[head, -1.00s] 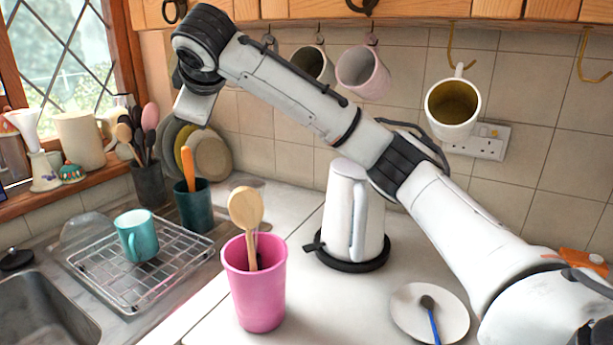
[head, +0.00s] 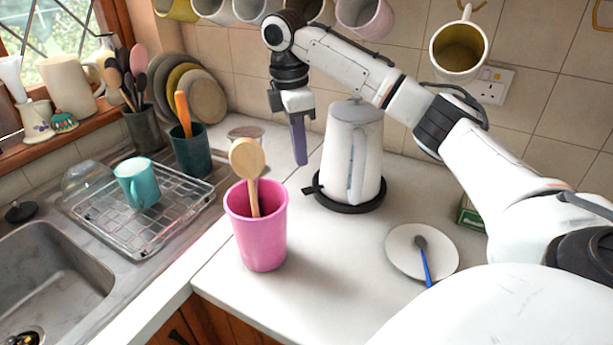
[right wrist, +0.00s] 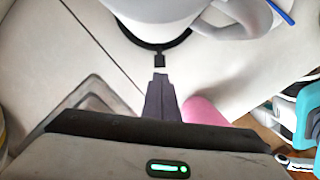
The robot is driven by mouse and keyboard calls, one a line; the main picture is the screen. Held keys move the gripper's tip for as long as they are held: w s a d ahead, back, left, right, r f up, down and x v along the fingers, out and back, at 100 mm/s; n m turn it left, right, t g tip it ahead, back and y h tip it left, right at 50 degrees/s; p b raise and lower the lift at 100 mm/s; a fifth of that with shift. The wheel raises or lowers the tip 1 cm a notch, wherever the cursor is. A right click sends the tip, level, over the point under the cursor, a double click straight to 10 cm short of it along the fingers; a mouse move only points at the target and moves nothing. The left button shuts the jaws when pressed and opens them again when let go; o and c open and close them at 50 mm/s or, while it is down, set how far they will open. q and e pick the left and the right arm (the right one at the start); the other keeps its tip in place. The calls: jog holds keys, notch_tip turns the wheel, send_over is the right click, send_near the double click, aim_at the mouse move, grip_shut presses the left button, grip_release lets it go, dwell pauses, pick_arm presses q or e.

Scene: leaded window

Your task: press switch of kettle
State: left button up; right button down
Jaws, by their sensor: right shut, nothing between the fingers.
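The white kettle (head: 338,150) stands upright on its round black base (head: 352,207) on the counter, its handle facing the front. The switch (head: 311,189) is a small black tab sticking out at the left of the base. In the right wrist view the switch (right wrist: 159,60) lies just beyond my fingertips, below the kettle body (right wrist: 155,15). My right gripper (head: 301,162) points down at the kettle's left, above the counter, shut and empty. Its dark fingers (right wrist: 160,80) look apart from the switch, though the exact height gap is unclear. My left gripper is not in view.
A white plate (head: 400,250) with a blue-handled spoon lies to the right. A dish rack (head: 115,215) and sink are at left. Mugs hang above.

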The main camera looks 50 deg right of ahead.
aim_at(304, 191)
jog(key=shift+s+d+f, duration=0.1)
jog(key=shift+d+f, duration=0.05)
jog(key=shift+f, duration=1.6)
jog(key=shift+s+d+f, duration=0.1)
jog(key=shift+d+f, duration=0.05)
jog(key=shift+f, duration=1.6)
jog(key=shift+f, duration=0.8)
jog(key=shift+w+a+r, duration=0.3)
jog(key=shift+w+a, duration=0.15)
jog(key=shift+a, duration=0.25)
jog(key=shift+w+a+r, duration=0.25)
jog(key=shift+w+a, duration=0.15)
jog(key=shift+a, duration=0.25)
notch_tip(304, 191, up, 10)
jog(key=shift+w+a+r, duration=0.15)
jog(key=shift+w+a, duration=0.05)
jog(key=shift+a, duration=0.2)
